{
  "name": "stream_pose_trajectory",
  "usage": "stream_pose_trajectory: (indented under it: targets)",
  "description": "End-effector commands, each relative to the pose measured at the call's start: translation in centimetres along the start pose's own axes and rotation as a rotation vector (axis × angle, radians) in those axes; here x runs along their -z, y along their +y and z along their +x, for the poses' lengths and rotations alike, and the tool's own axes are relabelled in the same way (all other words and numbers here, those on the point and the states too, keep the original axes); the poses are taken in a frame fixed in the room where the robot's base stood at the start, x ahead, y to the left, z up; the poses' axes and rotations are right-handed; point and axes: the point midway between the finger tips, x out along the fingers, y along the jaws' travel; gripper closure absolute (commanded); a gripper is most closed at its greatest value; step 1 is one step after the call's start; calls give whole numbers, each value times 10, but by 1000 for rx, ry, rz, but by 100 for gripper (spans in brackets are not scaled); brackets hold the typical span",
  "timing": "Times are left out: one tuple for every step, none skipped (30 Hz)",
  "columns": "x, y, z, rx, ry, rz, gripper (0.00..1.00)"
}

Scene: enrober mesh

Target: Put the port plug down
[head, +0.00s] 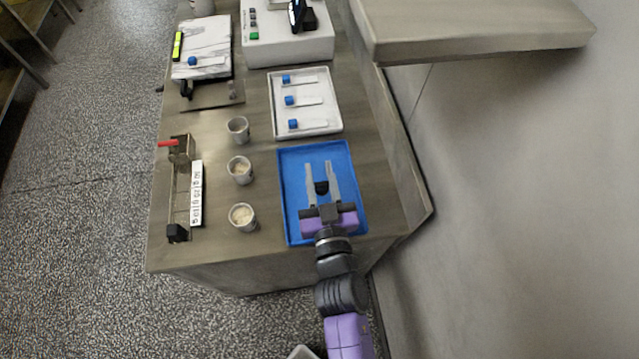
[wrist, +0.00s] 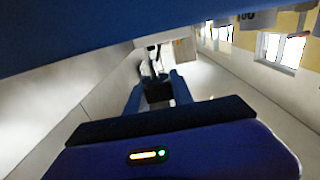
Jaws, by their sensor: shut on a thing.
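The port plug (head: 321,188) is a small black piece between the two grey fingers of my gripper (head: 320,168). My gripper is shut on it, over the blue tray (head: 350,160) at the front right of the counter in the head view. I cannot tell whether the plug touches the tray floor or hangs above it. In the wrist view the dark plug (wrist: 158,92) shows between the fingers of my gripper (wrist: 155,78); the tray floor is not clear there.
Several things stand left of the blue tray: grey cups (head: 241,170) in a column and a metal fixture (head: 181,190) with a red handle. A white tray (head: 333,112) with blue-capped tubes lies behind. A raised ledge (head: 470,35) juts at the upper right.

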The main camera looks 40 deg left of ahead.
Motion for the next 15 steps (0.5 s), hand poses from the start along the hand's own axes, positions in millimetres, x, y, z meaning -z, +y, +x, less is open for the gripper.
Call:
stream_pose_trajectory:
  targets:
    - [-3,0,0,0,1,0,100]
    - [-5,0,0,0,1,0,100]
    - [-9,0,0,0,0,0,100]
    - [-12,0,0,0,0,0,100]
    - [-16,0,0,0,0,0,100]
    - [-22,1,0,-1,0,1,100]
    - [-27,1,0,-2,-1,1,100]
    - [-32,0,0,-1,-1,1,100]
    - [-37,1,0,-2,-1,1,100]
    - [-40,1,0,-2,-1,1,100]
    - [-42,1,0,-2,-1,1,100]
    - [-44,0,0,0,0,1,100]
    - [-44,0,0,0,0,0,100]
    - [-44,0,0,0,1,0,100]
    - [-43,0,0,0,1,0,100]
